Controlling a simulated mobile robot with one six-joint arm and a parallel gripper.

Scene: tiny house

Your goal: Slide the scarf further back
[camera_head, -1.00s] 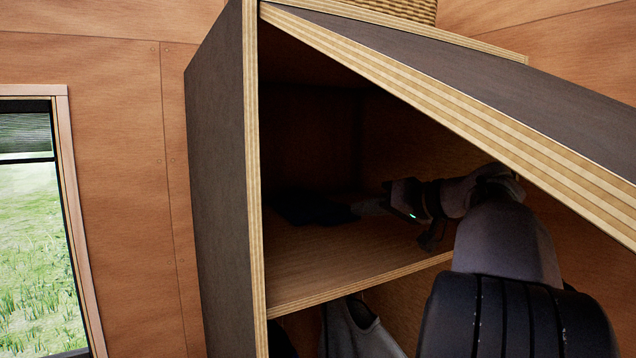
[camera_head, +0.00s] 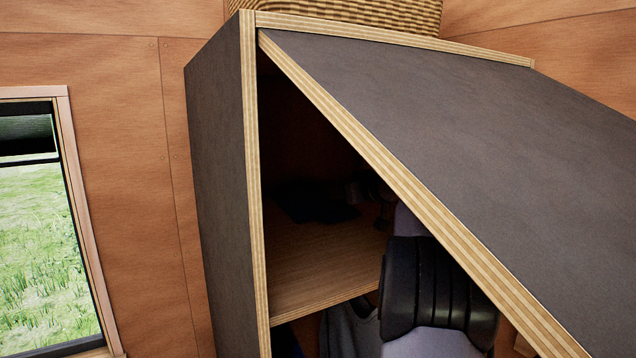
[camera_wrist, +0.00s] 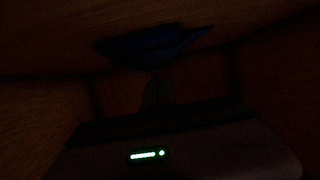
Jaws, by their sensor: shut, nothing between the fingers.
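The scarf (camera_head: 310,204) is a dark, flat bundle on the upper shelf inside the cabinet, towards the back. In the wrist view it shows as a dark blue folded shape (camera_wrist: 150,46) at the top middle. My gripper (camera_wrist: 157,76) is shut and empty, its fingers pointing at the scarf's near edge. Whether they touch it is too dark to tell. In the head view my gripper is mostly hidden in shadow and behind the dark panel, to the right of the scarf.
The slanting dark panel (camera_head: 440,120) covers much of the cabinet opening, with my arm passing behind it. The bare shelf (camera_head: 325,262) is clear in front of the scarf. Grey clothing (camera_head: 348,328) is below. A woven basket (camera_head: 340,14) stands on top.

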